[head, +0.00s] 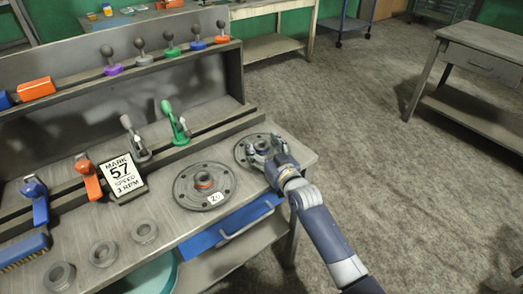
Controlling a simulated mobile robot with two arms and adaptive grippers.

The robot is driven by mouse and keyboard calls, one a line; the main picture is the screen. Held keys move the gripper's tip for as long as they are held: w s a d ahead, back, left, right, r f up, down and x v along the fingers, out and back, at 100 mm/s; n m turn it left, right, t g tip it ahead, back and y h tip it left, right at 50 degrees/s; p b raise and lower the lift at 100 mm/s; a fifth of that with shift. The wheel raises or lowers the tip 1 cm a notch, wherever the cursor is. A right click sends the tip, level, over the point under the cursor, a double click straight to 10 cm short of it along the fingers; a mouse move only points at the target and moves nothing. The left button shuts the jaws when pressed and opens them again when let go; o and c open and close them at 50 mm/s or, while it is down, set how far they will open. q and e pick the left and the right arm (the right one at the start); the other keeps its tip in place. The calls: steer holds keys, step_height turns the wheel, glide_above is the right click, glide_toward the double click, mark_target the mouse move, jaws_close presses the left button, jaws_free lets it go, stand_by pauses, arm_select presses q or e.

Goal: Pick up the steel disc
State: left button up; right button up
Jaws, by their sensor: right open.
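Two round dark-grey metal discs with bolt holes lie on the workbench. The nearer disc (184,192) has a raised hub with an orange-brown ring and a white tag reading what looks like a 2. The farther disc (241,152) lies at the bench's right end, partly hidden by my right gripper. I cannot tell which one is the steel disc. My right gripper (263,145) is open over the farther disc's middle, its fingers around or just above the hub; contact is unclear. My left gripper is not in view.
The workbench (170,232) holds several grey rings (103,253), a blue brush (24,250), a sign reading MARK 57 (122,176) and upright clamps, green (175,122) and orange (87,177) among them. A shelf with coloured knobs stands behind. Floor (390,190) to the right is clear.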

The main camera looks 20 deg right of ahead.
steer(key=shift+w, duration=0.45)
jaws_close()
steer(key=shift+w+r, duration=0.1)
steer(key=shift+r, duration=0.15)
